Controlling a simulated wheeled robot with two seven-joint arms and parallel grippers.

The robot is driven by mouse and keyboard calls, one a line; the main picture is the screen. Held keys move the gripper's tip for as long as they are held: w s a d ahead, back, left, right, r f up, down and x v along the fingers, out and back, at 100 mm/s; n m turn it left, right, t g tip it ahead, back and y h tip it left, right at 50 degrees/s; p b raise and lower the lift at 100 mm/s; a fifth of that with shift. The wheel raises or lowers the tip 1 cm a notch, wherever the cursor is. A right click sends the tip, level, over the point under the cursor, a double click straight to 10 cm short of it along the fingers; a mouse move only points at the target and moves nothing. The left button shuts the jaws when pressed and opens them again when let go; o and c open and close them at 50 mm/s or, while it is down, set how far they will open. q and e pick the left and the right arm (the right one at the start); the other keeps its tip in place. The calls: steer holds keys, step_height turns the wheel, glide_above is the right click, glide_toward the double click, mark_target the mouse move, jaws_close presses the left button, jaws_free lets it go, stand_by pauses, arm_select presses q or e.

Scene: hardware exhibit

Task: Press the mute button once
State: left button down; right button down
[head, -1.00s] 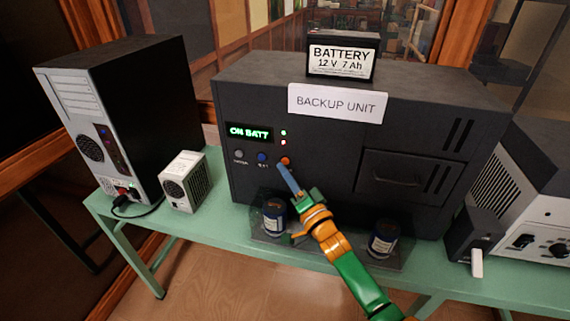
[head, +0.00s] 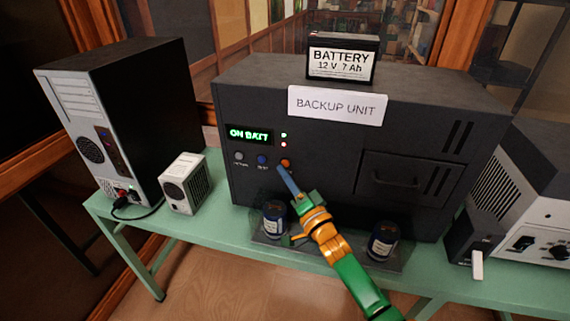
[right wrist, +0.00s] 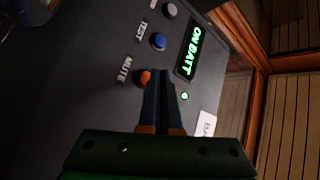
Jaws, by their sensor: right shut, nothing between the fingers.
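The backup unit (head: 330,140) is a dark box on a green table. Its front has a row of grey, blue and orange buttons under a lit display (head: 249,134) reading "ON BATT". The orange mute button (head: 286,162) is at the right end of the row. In the right wrist view the mute button (right wrist: 146,77) sits beside the word "MUTE", partly hidden by the fingers. My right gripper (head: 280,168) is shut and empty, its blue fingertips just below the button in the head view. I cannot tell whether they touch it. My left gripper is not in view.
The blue test button (head: 262,159) is close to the left of the mute button. Two dark cans (head: 274,219) (head: 382,240) stand before the unit near the arm. A battery (head: 342,58) sits on top. A computer tower (head: 125,120) and small white box (head: 185,182) stand left.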

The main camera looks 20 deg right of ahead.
steer(key=shift+w+d, duration=0.1)
steer(key=shift+w, duration=0.05)
stand_by(0.8)
steer(key=shift+w+d, duration=0.15)
steer(key=shift+w, duration=0.05)
steer(key=shift+w+d+b, duration=0.2)
steer(key=shift+w+b, duration=0.15)
steer(key=shift+b, duration=0.2)
stand_by(0.5)
steer(key=shift+s+a+r+p, duration=0.1)
steer(key=shift+s+a+p, duration=0.2)
steer(key=shift+s+p, duration=0.25)
steer(key=shift+s+a, duration=0.1)
